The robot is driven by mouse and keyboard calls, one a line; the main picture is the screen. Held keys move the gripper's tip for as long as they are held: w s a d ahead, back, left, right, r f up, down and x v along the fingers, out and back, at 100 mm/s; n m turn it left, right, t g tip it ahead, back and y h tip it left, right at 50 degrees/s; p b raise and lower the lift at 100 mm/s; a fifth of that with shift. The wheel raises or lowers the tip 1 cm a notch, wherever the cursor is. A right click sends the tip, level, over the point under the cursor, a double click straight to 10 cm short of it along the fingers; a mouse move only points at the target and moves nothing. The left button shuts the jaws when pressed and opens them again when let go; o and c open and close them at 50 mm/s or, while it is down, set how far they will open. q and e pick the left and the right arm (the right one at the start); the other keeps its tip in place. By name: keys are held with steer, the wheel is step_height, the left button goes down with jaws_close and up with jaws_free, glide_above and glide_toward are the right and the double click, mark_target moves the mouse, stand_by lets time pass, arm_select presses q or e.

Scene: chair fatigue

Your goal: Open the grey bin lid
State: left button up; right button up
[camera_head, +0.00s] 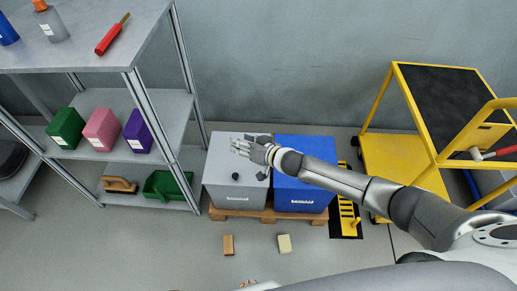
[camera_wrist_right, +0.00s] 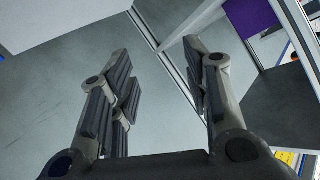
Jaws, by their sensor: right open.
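The grey bin (camera_head: 222,196) stands on a wooden pallet, left of a blue bin (camera_head: 303,196). Its lid (camera_head: 219,172) looks closed, with a small dark knob (camera_head: 235,176) on top. My right gripper (camera_head: 238,146) is above the back part of the lid, behind the knob in the picture, and covers the lid's far right part. It is open and empty. In the right wrist view its fingers (camera_wrist_right: 162,78) stand apart with nothing between them. The knob is not seen there. My left gripper cannot be made out.
A metal shelf (camera_head: 155,95) with coloured boxes stands close left of the grey bin. A yellow cart (camera_head: 400,160) stands at right. Two small blocks, brown (camera_head: 228,245) and pale (camera_head: 284,243), lie on the floor before the pallet (camera_head: 262,214). A wall is close behind.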

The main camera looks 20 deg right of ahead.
steer(key=v, duration=0.8)
steer(key=shift+s+d+r, duration=0.15)
steer(key=shift+s, duration=0.15)
